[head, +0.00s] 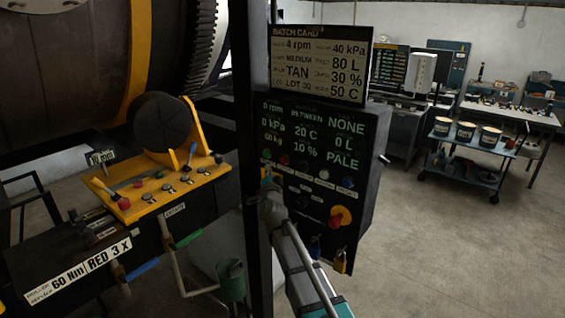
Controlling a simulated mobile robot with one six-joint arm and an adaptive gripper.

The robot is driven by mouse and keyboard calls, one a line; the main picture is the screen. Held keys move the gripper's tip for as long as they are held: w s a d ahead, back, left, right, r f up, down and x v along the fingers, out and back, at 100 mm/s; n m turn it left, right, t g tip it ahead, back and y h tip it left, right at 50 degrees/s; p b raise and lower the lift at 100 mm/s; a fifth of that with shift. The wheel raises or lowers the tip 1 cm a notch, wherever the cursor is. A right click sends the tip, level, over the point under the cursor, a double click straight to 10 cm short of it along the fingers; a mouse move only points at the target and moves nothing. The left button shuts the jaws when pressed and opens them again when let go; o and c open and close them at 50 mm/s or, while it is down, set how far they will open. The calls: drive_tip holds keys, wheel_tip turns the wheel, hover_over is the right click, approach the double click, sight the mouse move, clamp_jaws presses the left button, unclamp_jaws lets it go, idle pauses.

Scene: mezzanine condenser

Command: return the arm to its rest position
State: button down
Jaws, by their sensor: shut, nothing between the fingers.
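My arm reaches up from the bottom centre of the head view toward the dark control panel (318,160). My gripper (268,182) is at its far end, small in the picture, by the panel's lower left edge and the dark upright post (250,120). It is shut with nothing held. I cannot tell whether it touches the panel or stands a little in front of it.
A batch card screen (319,65) sits above the panel. Padlocks (340,262) hang below it. A yellow lever console (155,190) and large drum (65,75) are at left. A trolley (462,160) with three tubs and a workbench (515,115) stand at right, beyond open floor.

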drive_tip(key=s+d+f+n+g+y+b, duration=0.1)
drive_tip(key=s+d+f+n+g+b, duration=0.35)
drive_tip(key=f, duration=0.65)
drive_tip(key=s+d+f+n+g+y+b, duration=0.1)
drive_tip(key=s+d+f+n+g, duration=0.4)
drive_tip(key=s+f, duration=0.4)
drive_tip(key=s+d+f+g+h+b, duration=0.2)
drive_tip(key=s+d+f+g, duration=0.3)
drive_tip(key=s, duration=0.5)
drive_tip(key=s+d+f+g+h+b, duration=0.2)
drive_tip(key=s+d+f+g, duration=0.4)
drive_tip(key=s, duration=0.5)
wheel_tip(320, 180, down, 2)
drive_tip(key=shift+d+f+n+b, duration=0.1)
drive_tip(key=shift+d+n+b, duration=0.35)
drive_tip(key=shift+d, duration=0.3)
drive_tip(key=shift+w, duration=0.1)
